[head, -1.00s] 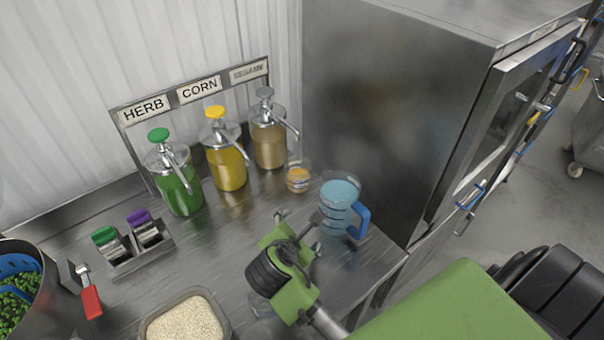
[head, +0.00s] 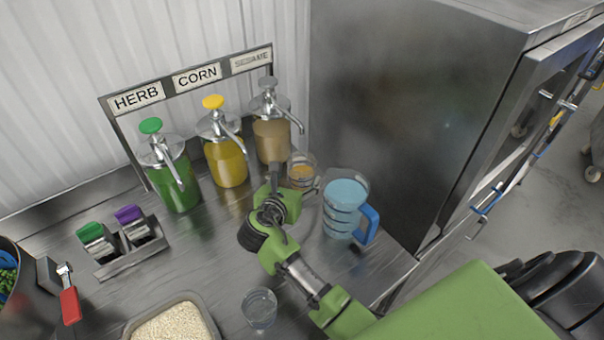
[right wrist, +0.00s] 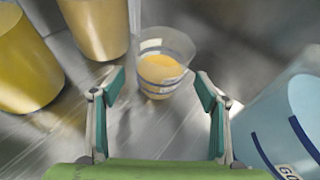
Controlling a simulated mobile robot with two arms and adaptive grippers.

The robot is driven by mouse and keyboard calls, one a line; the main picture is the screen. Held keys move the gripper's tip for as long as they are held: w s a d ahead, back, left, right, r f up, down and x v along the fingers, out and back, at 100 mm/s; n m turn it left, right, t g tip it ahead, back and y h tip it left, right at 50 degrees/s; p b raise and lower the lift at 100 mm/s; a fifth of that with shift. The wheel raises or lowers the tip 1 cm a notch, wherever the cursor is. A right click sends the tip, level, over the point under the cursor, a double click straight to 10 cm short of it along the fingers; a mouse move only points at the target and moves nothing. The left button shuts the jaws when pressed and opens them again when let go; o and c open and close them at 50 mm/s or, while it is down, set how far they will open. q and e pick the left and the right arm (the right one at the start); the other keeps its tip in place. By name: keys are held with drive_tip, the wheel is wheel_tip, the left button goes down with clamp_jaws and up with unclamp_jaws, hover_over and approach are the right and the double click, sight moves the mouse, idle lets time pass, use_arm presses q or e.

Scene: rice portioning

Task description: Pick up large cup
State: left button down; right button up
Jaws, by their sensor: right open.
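A clear cup with orange-yellow liquid and measuring marks (head: 302,172) stands upright on the steel counter; it also shows in the right wrist view (right wrist: 160,75). A bigger clear jug with light-blue liquid and a blue handle (head: 345,203) stands to its right, partly seen at the right of the right wrist view (right wrist: 285,125). A small clear cup (head: 260,308) stands nearer the front. My right gripper (head: 277,185) is open and empty. In the right wrist view its fingers (right wrist: 159,84) point toward the orange-yellow cup, which is between and beyond them, apart from both. My left gripper is out of view.
Pump bottles of green (head: 178,185), yellow (head: 228,165) and tan sauce (head: 271,138) stand close behind and left of my right gripper. A steel cabinet (head: 400,110) borders the right. A rice container (head: 203,310) and a shaker rack (head: 133,260) are at the left.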

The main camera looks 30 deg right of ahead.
sight(306, 167)
drive_tip(key=p+x, duration=0.1)
drive_tip(key=x, duration=0.4)
drive_tip(key=shift+w+d, duration=0.1)
drive_tip(key=shift+d, duration=0.1)
drive_tip(key=shift+r, duration=0.1)
drive_tip(key=c, duration=1.4)
